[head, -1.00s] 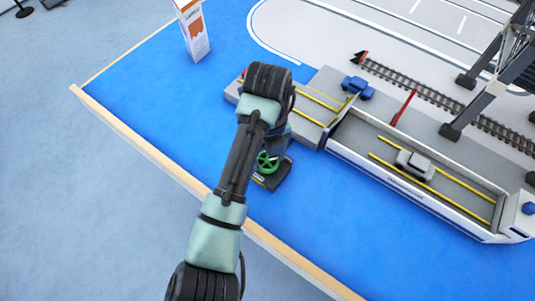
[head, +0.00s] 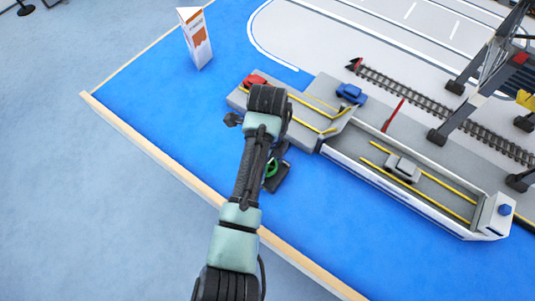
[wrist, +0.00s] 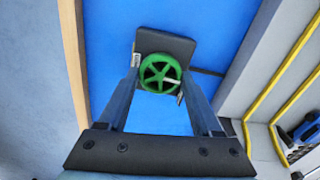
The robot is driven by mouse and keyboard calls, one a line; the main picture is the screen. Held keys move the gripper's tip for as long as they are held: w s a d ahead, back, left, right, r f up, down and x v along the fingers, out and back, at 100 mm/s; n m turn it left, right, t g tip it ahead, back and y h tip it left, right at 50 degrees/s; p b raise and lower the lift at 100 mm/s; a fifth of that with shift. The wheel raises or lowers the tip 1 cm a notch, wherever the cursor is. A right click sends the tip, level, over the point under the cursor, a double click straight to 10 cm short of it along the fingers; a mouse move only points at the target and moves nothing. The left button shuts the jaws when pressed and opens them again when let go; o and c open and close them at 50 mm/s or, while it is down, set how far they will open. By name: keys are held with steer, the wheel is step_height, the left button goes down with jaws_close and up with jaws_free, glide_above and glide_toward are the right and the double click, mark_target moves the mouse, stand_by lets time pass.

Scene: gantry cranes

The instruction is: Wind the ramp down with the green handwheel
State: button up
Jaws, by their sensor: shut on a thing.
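The green handwheel (wrist: 160,73) stands on a dark base plate (wrist: 172,44) on the blue floor. In the wrist view the wheel sits between the two fingertips of my gripper (wrist: 161,80), which is shut on it. In the head view only a sliver of the handwheel (head: 271,168) shows beside my arm, and my fingers are hidden. The ramp (head: 336,120) appears to be the grey piece with yellow rails between the quay and the ship's deck. Its exact tilt is hard to tell.
A red car (head: 255,79) and a blue car (head: 351,93) stand on the quay. A grey car (head: 403,167) is on the ship (head: 420,205). Crane legs (head: 440,134) stand at the right. A wooden edge (head: 180,172) borders the blue area.

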steer(key=n+p, duration=0.1)
steer(key=n, duration=0.1)
steer(key=n+p, duration=0.2)
steer(key=shift+r+n, duration=0.2)
steer(key=shift+n, duration=0.1)
steer(key=n+p, duration=0.2)
steer(key=n, duration=0.2)
steer(key=shift+w+n, duration=0.1)
steer(key=shift+n, duration=0.2)
steer(key=n+p, duration=0.1)
steer(key=n, duration=0.3)
steer(key=shift+f+n+p, duration=0.1)
steer(key=shift+n+p, duration=0.2)
steer(key=shift+p, duration=0.1)
steer(key=n+p, duration=0.1)
steer(key=n, duration=0.8)
steer(key=shift+a+p, duration=0.1)
steer(key=shift+p, duration=0.3)
steer(key=n, duration=0.4)
steer(key=shift+n+p, duration=0.3)
steer(key=n, duration=0.9)
steer(key=shift+p, duration=0.3)
steer(key=shift+n, duration=0.3)
